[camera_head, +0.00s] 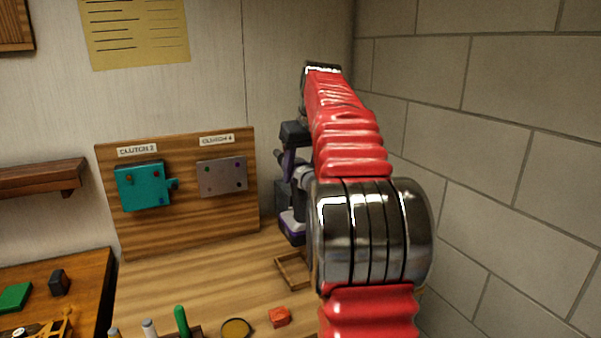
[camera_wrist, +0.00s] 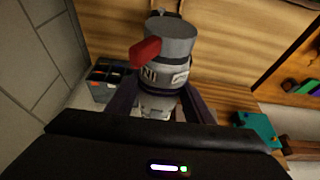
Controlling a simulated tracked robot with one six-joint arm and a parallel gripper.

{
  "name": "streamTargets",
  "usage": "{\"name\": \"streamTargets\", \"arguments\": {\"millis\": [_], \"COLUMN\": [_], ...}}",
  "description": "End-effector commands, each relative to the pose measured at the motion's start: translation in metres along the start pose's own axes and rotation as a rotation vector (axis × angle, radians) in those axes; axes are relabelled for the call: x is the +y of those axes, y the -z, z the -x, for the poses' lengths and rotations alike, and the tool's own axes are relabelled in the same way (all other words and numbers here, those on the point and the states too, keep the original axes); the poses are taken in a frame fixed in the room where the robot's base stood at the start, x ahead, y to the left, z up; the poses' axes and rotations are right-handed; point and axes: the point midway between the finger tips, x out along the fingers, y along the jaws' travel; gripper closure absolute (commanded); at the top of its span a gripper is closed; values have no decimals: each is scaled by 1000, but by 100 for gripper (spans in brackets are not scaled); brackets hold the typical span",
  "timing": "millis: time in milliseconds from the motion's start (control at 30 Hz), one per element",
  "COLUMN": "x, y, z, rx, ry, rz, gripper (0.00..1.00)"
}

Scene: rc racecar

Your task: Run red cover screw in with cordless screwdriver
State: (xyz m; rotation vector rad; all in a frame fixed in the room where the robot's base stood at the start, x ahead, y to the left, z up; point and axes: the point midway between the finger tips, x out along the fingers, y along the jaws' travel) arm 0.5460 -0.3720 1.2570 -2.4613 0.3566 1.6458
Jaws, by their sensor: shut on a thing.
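My gripper (camera_head: 290,168) is at the right of the workbench, partly hidden behind my red arm. In the wrist view my gripper's dark purple fingers (camera_wrist: 160,105) are shut on the grey body of the cordless screwdriver (camera_wrist: 172,42). A red tab sticks out from its side. In the head view a grey part of the screwdriver (camera_head: 301,180) shows between the fingers. A teal cover (camera_head: 145,188) with small coloured screws is on the upright wooden board, left of my gripper. A reddish screw (camera_head: 128,178) shows near its upper left; its depth is too small to tell.
A grey plate (camera_head: 222,176) with small screws is on the same board (camera_head: 190,225), under a "CLUTCH 4" label. A wooden tray (camera_head: 292,283), a red block (camera_head: 279,317) and a green-handled tool (camera_head: 181,320) are on the bench. A brick wall (camera_head: 520,150) closes the right side.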

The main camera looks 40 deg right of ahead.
Motion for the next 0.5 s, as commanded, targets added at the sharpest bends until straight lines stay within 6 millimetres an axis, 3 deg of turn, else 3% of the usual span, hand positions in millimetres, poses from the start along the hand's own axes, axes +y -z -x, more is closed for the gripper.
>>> {"name": "streamTargets", "arguments": {"millis": [267, 500], "x": [10, 46], "y": [-7, -40], "z": [4, 10], "rx": [3, 0], "ry": [-17, -77], "rz": [-40, -184], "gripper": [93, 93]}}
